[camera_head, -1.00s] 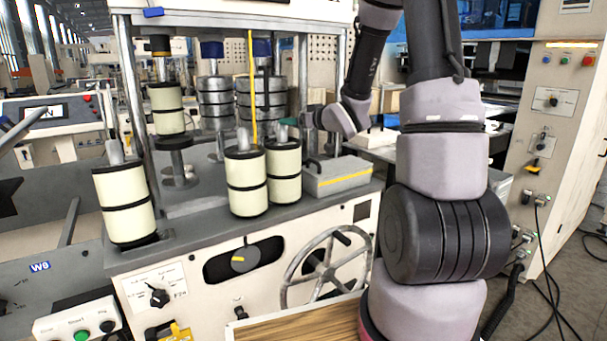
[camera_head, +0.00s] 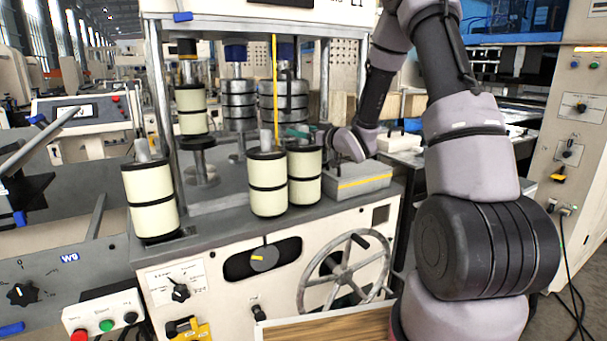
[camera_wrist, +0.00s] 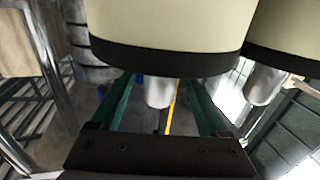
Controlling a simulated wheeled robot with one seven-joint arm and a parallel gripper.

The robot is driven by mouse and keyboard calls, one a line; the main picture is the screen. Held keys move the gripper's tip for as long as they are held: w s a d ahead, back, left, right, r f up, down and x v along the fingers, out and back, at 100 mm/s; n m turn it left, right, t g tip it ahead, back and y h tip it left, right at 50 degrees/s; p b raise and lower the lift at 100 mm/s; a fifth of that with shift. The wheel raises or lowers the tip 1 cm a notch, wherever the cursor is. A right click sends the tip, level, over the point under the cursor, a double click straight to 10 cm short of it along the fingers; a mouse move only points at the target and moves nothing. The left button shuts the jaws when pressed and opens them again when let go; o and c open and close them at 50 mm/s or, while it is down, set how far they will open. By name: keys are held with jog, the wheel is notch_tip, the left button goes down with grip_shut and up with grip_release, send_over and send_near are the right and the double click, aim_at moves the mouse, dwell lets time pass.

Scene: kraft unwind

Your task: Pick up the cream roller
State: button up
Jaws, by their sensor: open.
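Several cream rollers with black bands and metal shafts stand upright on the grey machine deck. In the head view, one stands at the front middle (camera_head: 268,188), one just right of it (camera_head: 304,178), one at the left (camera_head: 151,202) and one farther back (camera_head: 191,108). My gripper (camera_head: 298,131) is at shaft height beside the middle pair, partly hidden. In the wrist view, my gripper (camera_wrist: 160,95) is open, its green fingers either side of a near roller's metal shaft (camera_wrist: 158,92). That roller's cream body (camera_wrist: 165,22) fills the top. Contact is not clear.
A grey box with a yellow stripe (camera_head: 350,182) sits right of the rollers. A yellow rod (camera_head: 275,80) and metal posts stand close to the gripper. Darker metal rollers (camera_head: 239,105) stand behind. A handwheel (camera_head: 345,270) is on the machine front.

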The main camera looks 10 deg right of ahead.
jog(key=shift+x, duration=1.3)
grip_shut()
jog(key=shift+r, duration=0.1)
